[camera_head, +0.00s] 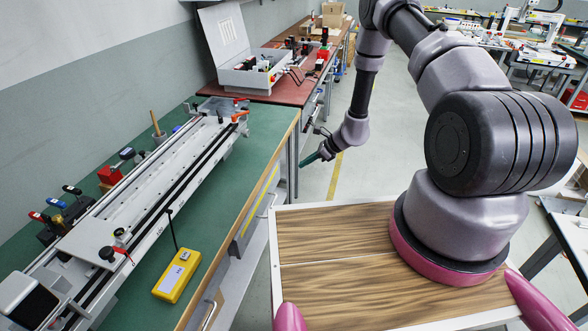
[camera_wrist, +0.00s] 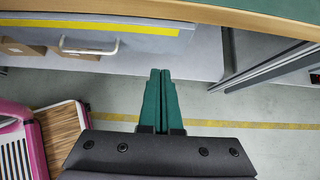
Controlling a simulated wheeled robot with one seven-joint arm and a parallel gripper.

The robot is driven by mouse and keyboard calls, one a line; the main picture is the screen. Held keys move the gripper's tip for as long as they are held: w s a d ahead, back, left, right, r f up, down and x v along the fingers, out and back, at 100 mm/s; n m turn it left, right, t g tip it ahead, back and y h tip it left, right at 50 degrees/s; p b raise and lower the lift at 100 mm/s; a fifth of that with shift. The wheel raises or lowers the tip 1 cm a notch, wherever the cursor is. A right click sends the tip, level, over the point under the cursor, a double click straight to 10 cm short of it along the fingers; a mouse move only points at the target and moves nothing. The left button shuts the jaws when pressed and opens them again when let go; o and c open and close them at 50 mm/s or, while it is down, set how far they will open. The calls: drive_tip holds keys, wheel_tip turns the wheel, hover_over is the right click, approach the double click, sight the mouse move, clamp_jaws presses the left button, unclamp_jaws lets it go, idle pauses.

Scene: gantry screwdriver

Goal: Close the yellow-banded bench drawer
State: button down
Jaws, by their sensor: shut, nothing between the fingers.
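The drawer front with the yellow band (camera_head: 260,203) is on the side of the green-topped bench (camera_head: 237,140), below its wooden edge. In the wrist view the yellow band (camera_wrist: 90,25) runs along the upper left, with a pale bar handle (camera_wrist: 88,47) just below it. I cannot tell how far the drawer stands out. My gripper (camera_head: 322,155) has dark green fingers that are shut and empty. It hangs over the aisle beyond the drawer, to the right of the bench and apart from it. In the wrist view my fingertips (camera_wrist: 160,72) are right of the handle, not touching it.
A rail assembly (camera_head: 160,190) and a yellow handheld box (camera_head: 177,275) are on the bench. A red-brown bench (camera_head: 290,90) with an open grey case (camera_head: 250,75) stands behind. Grey floor with a yellow line (camera_head: 335,175) is free around my gripper.

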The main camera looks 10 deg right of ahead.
drive_tip(key=v, duration=0.4)
drive_tip(key=c, duration=1.1)
unclamp_jaws()
drive_tip(key=shift+s+r, duration=0.2)
drive_tip(key=shift+o, duration=0.9)
drive_tip(key=s+a+n+g+h, duration=0.1)
drive_tip(key=s+a+n+g, duration=0.1)
drive_tip(key=s+a+n, duration=0.1)
drive_tip(key=shift+s+a+f+n+g, duration=0.3)
drive_tip(key=shift+s+a+f+n, duration=0.1)
drive_tip(key=shift+s+a, duration=0.35)
drive_tip(key=s+a+n+h, duration=0.6)
drive_tip(key=a+n, duration=0.4)
drive_tip(key=n, duration=0.4)
drive_tip(key=shift+y, duration=0.3)
drive_tip(key=f, duration=0.3)
drive_tip(key=a+f, duration=0.1)
drive_tip(key=f, duration=0.6)
drive_tip(key=shift+a, duration=0.4)
clamp_jaws()
